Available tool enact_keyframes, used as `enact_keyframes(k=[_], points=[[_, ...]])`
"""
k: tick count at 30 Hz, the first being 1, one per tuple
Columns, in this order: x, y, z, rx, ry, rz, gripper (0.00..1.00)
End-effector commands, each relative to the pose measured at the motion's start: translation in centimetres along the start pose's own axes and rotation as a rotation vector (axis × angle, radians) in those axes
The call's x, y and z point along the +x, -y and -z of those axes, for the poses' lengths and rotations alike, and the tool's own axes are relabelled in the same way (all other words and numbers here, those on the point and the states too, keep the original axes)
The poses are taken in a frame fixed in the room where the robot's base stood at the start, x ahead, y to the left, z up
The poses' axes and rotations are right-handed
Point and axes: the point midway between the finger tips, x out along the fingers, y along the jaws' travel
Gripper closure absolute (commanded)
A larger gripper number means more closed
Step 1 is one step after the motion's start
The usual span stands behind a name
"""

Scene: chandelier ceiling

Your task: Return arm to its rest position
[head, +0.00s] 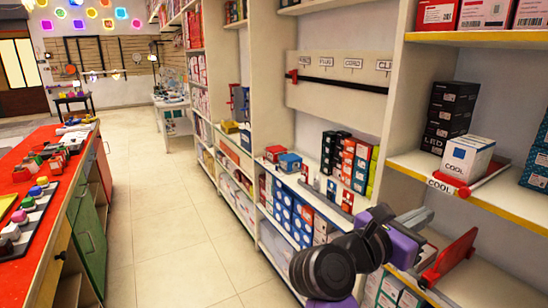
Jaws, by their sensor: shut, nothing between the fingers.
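My arm is folded in the lower right of the head view, in front of the shelves, with dark round joints and purple links. My gripper (414,217) is the small grey end at the arm's upper right. It is shut and holds nothing. It appears in front of the shelf boards; whether it touches them I cannot tell.
Shelves (468,191) with a yellow edge stand close on the right, with a white COOL box (467,158) and a red bracket (450,256). A red-topped counter (44,146) runs along the left. The tiled aisle floor (160,220) between is clear.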

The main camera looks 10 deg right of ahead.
Motion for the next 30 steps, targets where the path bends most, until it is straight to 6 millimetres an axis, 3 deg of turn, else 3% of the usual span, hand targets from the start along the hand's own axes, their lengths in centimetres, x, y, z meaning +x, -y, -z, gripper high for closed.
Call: enact_keyframes(k=[4, 9, 15, 19, 23, 30], points=[[-0.1, -0.2, -2.8, -0.082, 0.107, -0.013, 1.0], [-1.7, 1.3, -7.7, -0.237, 0.337, 0.026, 1.0], [-5.0, 3.7, -9.4, -0.529, 0.61, 0.1, 1.0], [-7.7, 4.9, -8.8, -0.753, 0.779, 0.146, 1.0], [-10.8, 5.9, -6.9, -1.014, 0.955, 0.188, 1.0], [-16.1, 7.6, -1.1, -1.485, 1.242, 0.228, 1.0]])
